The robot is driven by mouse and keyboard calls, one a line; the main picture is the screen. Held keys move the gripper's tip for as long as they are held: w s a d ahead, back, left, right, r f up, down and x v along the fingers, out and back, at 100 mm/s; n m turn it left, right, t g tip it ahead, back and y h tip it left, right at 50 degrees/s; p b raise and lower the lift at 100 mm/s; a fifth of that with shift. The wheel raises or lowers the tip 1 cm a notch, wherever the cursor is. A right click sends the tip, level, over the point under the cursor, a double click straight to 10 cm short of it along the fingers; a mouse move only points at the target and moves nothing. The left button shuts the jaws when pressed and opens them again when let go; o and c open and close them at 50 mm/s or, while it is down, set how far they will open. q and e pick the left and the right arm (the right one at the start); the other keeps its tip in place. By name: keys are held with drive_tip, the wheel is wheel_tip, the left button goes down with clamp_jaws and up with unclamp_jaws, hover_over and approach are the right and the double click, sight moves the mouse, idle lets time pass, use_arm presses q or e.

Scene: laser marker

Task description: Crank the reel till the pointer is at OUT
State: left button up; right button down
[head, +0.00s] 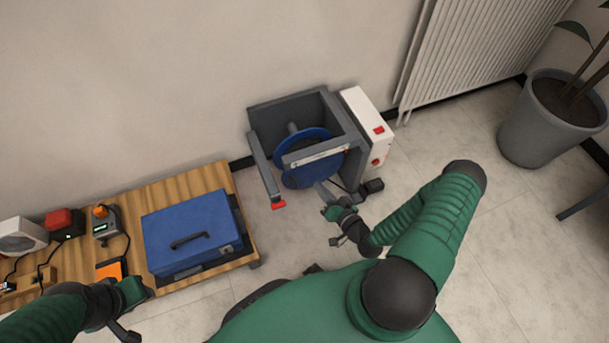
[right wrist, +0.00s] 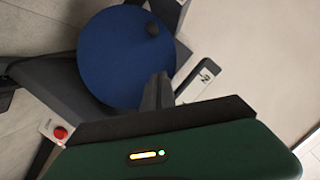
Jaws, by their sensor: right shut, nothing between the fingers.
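The reel (head: 300,174) is a blue disc in a dark grey frame (head: 262,165) by the wall. My right gripper (head: 322,188) is shut and empty at the reel's lower right. Its fingers (right wrist: 158,90) overlap the disc's edge in the right wrist view, apart from the knob. My left gripper (head: 128,334) is at the bottom left, away from the reel; its jaws are unclear.
A white box (head: 366,122) with red controls adjoins the frame's right side. A red button (head: 278,205) sits at the frame's front left end. A wooden table (head: 205,178) at left carries a blue case (head: 190,222) and several devices. A potted plant (head: 545,130) stands right.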

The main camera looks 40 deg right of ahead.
drive_tip(key=w+a+f+b, duration=0.2)
drive_tip(key=w+f+b, duration=0.3)
drive_tip(key=w+b, duration=0.2)
drive_tip(key=shift+r+x, duration=0.25)
drive_tip(key=shift+x, duration=0.9)
drive_tip(key=shift+w+a, duration=0.1)
drive_tip(key=f+n+p, duration=0.1)
drive_tip(key=p, duration=0.2)
drive_tip(key=shift+w+a, duration=0.1)
drive_tip(key=shift+a, duration=0.3)
drive_tip(key=shift+f+n+h, duration=0.3)
drive_tip(key=shift+f+n, duration=0.1)
